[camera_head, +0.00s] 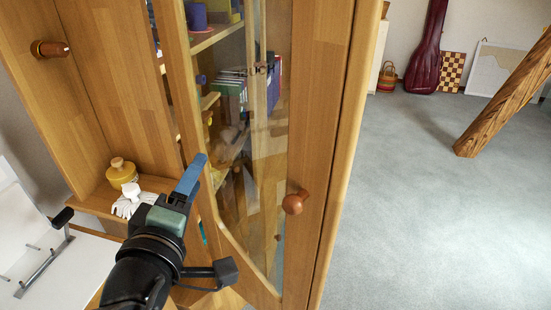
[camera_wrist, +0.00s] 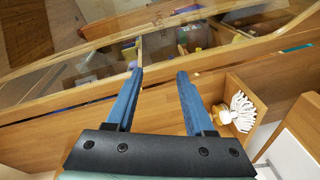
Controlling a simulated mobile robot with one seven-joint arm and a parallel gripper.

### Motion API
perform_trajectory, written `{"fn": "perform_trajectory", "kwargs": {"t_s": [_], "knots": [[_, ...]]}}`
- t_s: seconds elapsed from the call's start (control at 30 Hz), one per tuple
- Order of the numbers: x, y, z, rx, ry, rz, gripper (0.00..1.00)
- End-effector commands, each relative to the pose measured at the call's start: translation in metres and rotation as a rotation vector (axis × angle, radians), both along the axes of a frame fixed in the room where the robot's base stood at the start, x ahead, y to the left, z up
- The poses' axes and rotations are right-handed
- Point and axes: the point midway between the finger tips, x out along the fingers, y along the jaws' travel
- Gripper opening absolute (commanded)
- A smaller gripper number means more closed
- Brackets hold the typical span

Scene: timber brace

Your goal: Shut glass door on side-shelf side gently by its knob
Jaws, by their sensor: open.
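The glass door (camera_head: 320,130) has a wooden frame around a clear pane and spans the middle of the head view. Its round brown knob (camera_head: 295,203) sits low on the right-hand stile. How far the door stands open is hard to tell. My gripper (camera_head: 198,165) is left of the knob, apart from it, with a blue finger in front of the cabinet. In the wrist view my gripper (camera_wrist: 160,74) has both blue fingers spread with nothing between them. The side shelf (camera_wrist: 262,92) lies to their right. The knob is not clearly visible there.
Another wooden knob (camera_head: 50,49) is on the left panel. Books (camera_head: 230,97) stand behind the glass. A slanted timber brace (camera_head: 505,95) stands far right; the grey floor (camera_head: 425,210) is clear.

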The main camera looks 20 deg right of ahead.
Motion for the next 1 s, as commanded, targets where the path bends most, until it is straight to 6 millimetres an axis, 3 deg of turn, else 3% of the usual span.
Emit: {"fn": "perform_trajectory", "kwargs": {"t_s": [0.27,0.4,0.6,0.77,1.0], "knots": [[-0.057,-0.016,-0.035,-0.656,0.614,-0.218,0.54],[-0.097,-0.018,-0.033,-0.958,0.857,-0.299,0.54],[-0.133,-0.015,-0.025,-1.220,1.047,-0.375,0.54],[-0.139,-0.017,-0.025,-1.278,1.085,-0.395,0.54],[-0.122,-0.048,-0.025,-1.273,1.086,-0.399,0.54]]}}
